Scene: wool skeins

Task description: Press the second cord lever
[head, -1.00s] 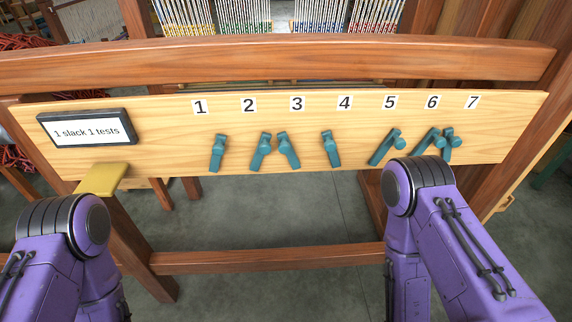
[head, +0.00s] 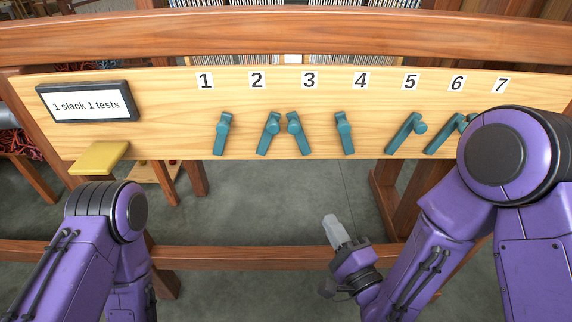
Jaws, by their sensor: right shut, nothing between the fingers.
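The wooden board (head: 280,90) carries a row of teal levers under the numbers 1 to 7. The second lever (head: 268,134), under number 2, tilts with its lower end to the left and its knob at the upper right. The first lever (head: 222,134) stands left of it and the third lever (head: 298,135) close on its right. My right gripper (head: 334,228) is shut and empty, below the board and to the right of the second lever, touching no lever. My left gripper is out of view; only my left arm shows at the lower left.
A framed sign (head: 87,102) reads "1 slack 1 tests". A yellow pad (head: 99,157) sticks out below it. The fourth lever (head: 344,133) and fifth lever (head: 405,132) are further right. My right arm covers the board's right end. A wooden crossbar (head: 230,255) runs below.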

